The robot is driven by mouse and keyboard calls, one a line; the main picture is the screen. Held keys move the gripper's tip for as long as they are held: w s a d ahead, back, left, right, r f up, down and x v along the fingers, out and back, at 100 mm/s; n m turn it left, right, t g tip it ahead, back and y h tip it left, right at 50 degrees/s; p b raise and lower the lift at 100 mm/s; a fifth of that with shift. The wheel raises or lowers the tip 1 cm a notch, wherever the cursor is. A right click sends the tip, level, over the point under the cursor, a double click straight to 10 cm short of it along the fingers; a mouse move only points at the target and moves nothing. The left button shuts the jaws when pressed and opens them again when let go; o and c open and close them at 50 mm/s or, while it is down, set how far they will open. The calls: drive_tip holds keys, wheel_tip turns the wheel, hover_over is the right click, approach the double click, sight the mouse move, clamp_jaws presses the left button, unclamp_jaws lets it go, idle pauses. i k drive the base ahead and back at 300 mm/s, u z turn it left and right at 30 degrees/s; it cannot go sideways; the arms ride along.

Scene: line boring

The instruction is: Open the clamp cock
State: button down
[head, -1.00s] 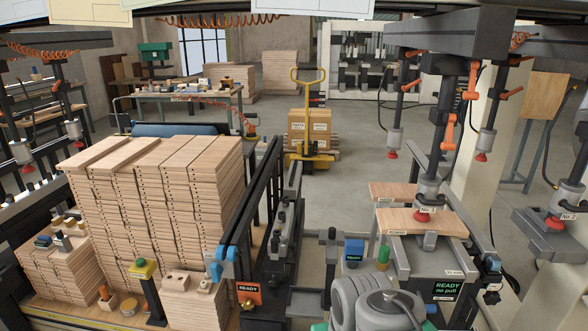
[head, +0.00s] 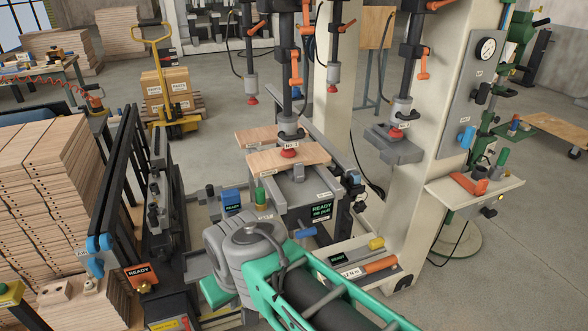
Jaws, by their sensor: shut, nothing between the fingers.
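I cannot tell for sure which part is the clamp cock, as the labels are too small to read. A blue handle (head: 306,232) sticks out at the front of the drilling station, under the READY display (head: 321,210). Another blue handle (head: 466,137) is on the grey panel at right, below a round gauge (head: 488,48). On the station, a wooden board (head: 270,159) lies under a red-tipped clamp (head: 289,151). My gripper does not show.
A shelf (head: 470,200) with orange and green tools juts from the pillar at right. A lower tray (head: 335,255) holds yellow- and orange-handled tools. Stacked boards (head: 40,170) and a black rail frame (head: 112,190) stand at left. The floor behind is partly clear.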

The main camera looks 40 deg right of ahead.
sight(466, 138)
drive_tip(key=z, duration=2.35)
